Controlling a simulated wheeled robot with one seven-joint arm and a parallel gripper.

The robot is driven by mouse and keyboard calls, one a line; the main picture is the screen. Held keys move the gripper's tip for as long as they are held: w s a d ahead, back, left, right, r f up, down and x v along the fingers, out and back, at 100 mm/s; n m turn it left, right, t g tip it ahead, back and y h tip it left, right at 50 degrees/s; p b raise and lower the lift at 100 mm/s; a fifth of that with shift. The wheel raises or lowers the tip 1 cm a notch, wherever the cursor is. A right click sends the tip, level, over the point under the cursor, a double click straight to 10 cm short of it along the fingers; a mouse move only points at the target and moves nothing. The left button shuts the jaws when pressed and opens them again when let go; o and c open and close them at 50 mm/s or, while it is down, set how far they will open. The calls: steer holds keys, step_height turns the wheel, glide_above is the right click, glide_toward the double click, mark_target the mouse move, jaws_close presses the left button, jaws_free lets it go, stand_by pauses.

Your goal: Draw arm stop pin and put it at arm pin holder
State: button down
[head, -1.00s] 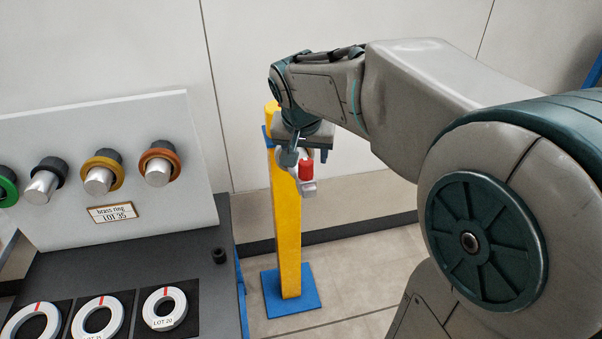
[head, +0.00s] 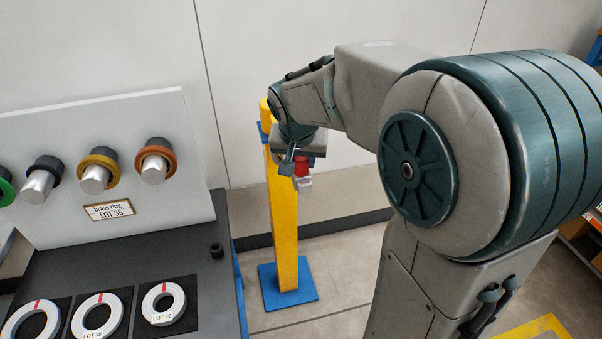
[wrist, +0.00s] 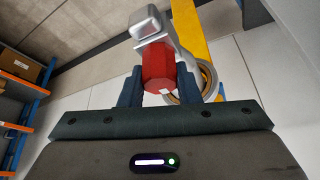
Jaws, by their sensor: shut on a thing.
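My gripper (wrist: 158,85) is shut on a red faceted grip (wrist: 158,66), which I take to be the arm stop pin. A silver metal part (wrist: 147,24) shows beyond the red grip. In the head view the red piece (head: 302,167) hangs below my gripper (head: 300,156), in front of the yellow post (head: 284,220). A metallic ring (wrist: 209,82) shows just behind the pin in the wrist view. I cannot tell whether the pin is still seated in anything. A small dark upright socket (head: 217,250) on the bench may be the arm pin holder.
The dark bench (head: 130,262) has a grey panel (head: 110,140) with pegs bearing coloured rings, and several white rings lie at its front. The post stands on a blue base plate (head: 288,288). Orange-and-blue shelving (wrist: 22,75) shows at left in the wrist view.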

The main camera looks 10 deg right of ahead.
steer(key=shift+r, duration=0.1)
steer(key=shift+r, duration=0.3)
step_height(320, 180, up, 4)
steer(key=shift+d+f+b, duration=0.1)
steer(key=shift+f+b, duration=0.1)
steer(key=shift+b, duration=0.2)
steer(key=s+d+r+b, duration=0.1)
steer(key=s+d+r, duration=0.5)
steer(key=d, duration=0.4)
steer(key=shift+r, duration=0.3)
steer(key=c, duration=1.6)
jaws_free()
steer(key=shift+a, duration=0.1)
jaws_close()
